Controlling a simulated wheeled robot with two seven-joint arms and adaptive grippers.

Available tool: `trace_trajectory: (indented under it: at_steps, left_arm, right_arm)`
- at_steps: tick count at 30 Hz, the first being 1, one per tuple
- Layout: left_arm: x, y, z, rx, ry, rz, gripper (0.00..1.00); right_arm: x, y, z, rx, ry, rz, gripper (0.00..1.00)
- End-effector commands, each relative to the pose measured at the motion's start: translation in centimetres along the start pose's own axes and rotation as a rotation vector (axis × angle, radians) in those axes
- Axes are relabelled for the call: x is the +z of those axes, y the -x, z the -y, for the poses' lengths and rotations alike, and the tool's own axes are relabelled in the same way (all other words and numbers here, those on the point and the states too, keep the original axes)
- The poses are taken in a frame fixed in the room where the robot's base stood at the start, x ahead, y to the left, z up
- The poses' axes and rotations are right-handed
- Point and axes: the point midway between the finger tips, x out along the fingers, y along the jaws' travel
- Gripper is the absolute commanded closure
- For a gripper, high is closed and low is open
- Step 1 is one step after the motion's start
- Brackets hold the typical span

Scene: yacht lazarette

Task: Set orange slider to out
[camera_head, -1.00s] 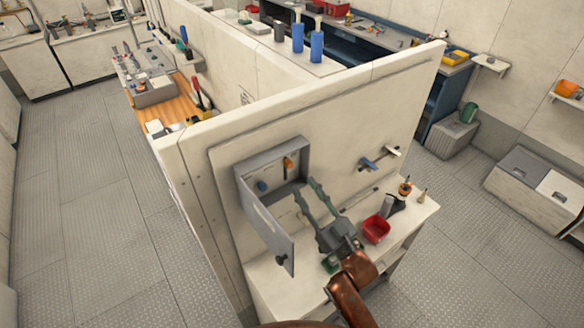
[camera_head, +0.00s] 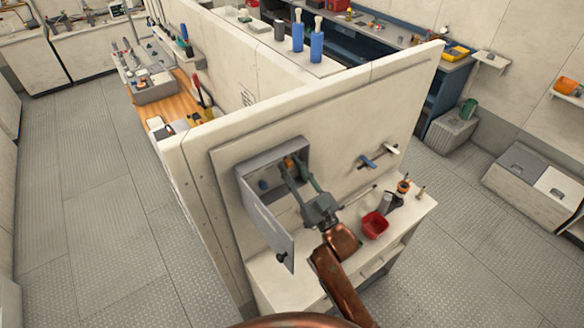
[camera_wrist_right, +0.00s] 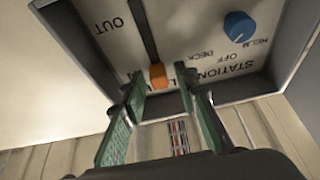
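The orange slider (camera_wrist_right: 158,76) sits in a dark slot of a panel inside a grey wall box (camera_head: 270,148). In the right wrist view it is at the near end of the slot, and the word OUT (camera_wrist_right: 108,25) is printed beside the slot toward its far end. In the head view the slider (camera_head: 289,162) is partly hidden by my finger. My right gripper (camera_head: 299,174) reaches into the box. In the right wrist view its green-padded fingers (camera_wrist_right: 158,86) are apart, with the slider showing in the gap at their tips. I cannot tell whether they touch it. My left gripper is out of view.
A blue knob (camera_wrist_right: 238,27) is on the same panel, marked HELM, OFF and DECK. The box's door (camera_head: 266,227) hangs open to the left of my arm. A red bin (camera_head: 375,225) stands on the bench below. A blue-handled valve (camera_head: 367,161) is on the wall at right.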

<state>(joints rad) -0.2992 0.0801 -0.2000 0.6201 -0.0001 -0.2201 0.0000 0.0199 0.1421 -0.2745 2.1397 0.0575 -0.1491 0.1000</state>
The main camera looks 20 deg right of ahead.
Motion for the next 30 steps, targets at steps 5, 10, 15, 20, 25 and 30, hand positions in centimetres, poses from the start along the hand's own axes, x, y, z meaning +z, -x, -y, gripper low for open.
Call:
trace_trajectory:
  at_steps: [5,10,15,20,25,30]
  left_arm:
    - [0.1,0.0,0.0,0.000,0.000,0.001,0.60]
    - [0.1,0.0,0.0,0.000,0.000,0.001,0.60]
    - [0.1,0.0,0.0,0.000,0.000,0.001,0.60]
    - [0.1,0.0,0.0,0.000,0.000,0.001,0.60]
    - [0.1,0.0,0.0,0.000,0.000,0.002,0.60]
    - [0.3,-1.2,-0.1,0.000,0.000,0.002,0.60]
  right_arm:
    - [0.0,0.0,0.0,0.000,0.000,0.000,0.86]
    - [0.0,0.0,0.0,0.000,0.000,0.000,0.98]
    - [0.0,0.0,0.0,0.000,0.000,0.000,1.00]
    - [0.0,0.0,0.0,-0.001,0.000,0.000,1.00]
    - [0.0,0.0,0.0,-0.001,0.000,0.000,1.00]
    - [1.9,0.8,0.0,0.000,-0.001,0.003,1.00]
